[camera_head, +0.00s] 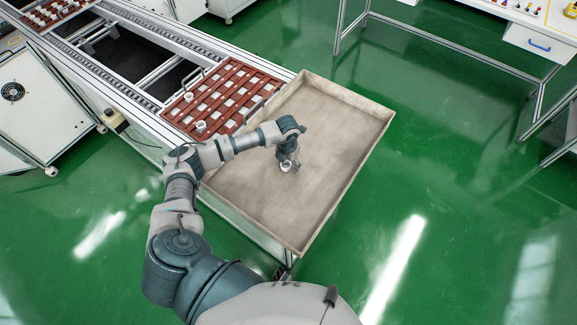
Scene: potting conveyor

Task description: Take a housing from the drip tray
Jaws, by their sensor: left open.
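The drip tray (335,165) is a large, shallow beige tray with a low rim, at the end of the conveyor. A small white housing (285,167) sits on its floor, left of the middle. My left gripper (289,164) points down right at the housing, with its fingers open. The fingers hide part of the housing, and I cannot tell whether they touch it. The rest of the tray floor looks empty. My right gripper is not in view.
A red-brown rack (222,92) with pale pieces in its slots and handles lies on the conveyor (135,45), left of the tray. White ring-like pieces (201,126) stand on it. A workbench (520,30) stands at the upper right. Green floor is free to the right.

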